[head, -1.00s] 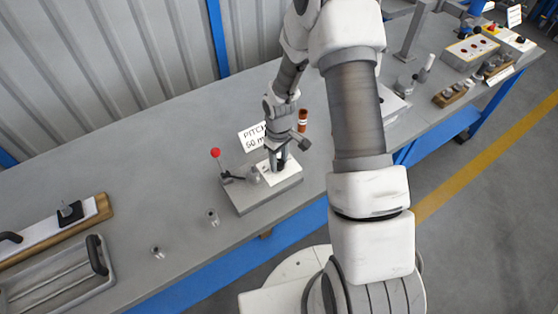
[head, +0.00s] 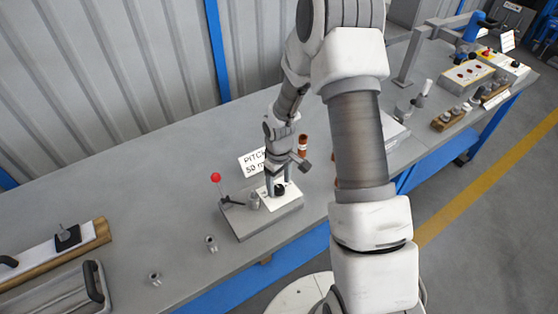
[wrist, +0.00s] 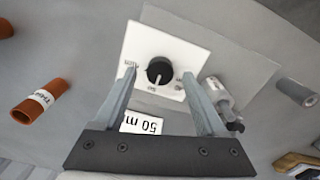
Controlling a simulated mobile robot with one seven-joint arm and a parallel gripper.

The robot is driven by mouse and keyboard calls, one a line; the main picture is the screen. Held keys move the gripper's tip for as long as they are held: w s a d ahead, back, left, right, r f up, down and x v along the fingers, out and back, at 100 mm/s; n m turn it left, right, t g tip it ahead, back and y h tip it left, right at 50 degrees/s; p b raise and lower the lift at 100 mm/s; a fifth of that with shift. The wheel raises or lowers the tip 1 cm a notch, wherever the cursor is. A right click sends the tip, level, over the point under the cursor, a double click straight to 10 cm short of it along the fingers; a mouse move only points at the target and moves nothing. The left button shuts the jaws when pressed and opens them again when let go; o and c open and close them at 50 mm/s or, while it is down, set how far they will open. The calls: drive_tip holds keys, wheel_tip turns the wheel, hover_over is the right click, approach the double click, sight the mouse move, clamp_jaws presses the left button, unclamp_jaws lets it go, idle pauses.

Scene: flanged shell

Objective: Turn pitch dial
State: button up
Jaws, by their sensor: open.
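The pitch dial is a black round knob (wrist: 159,71) with a pale pointer line, on a white plate (wrist: 178,52) with small marks. In the head view the knob (head: 279,190) sits on the right part of a grey block (head: 262,218). My gripper (wrist: 164,76) is open, its two fingers on either side of the knob with a gap to each. In the head view my gripper (head: 278,186) points down over the white plate. Whether the fingertips are level with the knob I cannot tell.
A sign (head: 252,161) reading "PITCH 50 m", partly hidden, stands behind the block. A brown cylinder (head: 303,145) stands behind my gripper. Small metal parts (head: 210,243) stand left on the bench (head: 130,190).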

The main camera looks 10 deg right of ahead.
wheel_tip(320, 180, up, 16)
drive_tip(key=p, duration=0.1)
idle(0.6)
wheel_tip(320, 180, up, 15)
drive_tip(key=m+t, duration=0.3)
hover_over(279, 188)
drive_tip(key=s, duration=0.9)
drive_tip(key=s+r+m+t, duration=0.2)
drive_tip(key=s+r, duration=0.3)
drive_tip(key=s, duration=0.7)
drive_tip(key=shift+r+m+t, duration=0.25)
drive_tip(key=shift+m+t, duration=0.05)
drive_tip(key=shift+m, duration=0.5)
drive_tip(key=shift+d, duration=0.1)
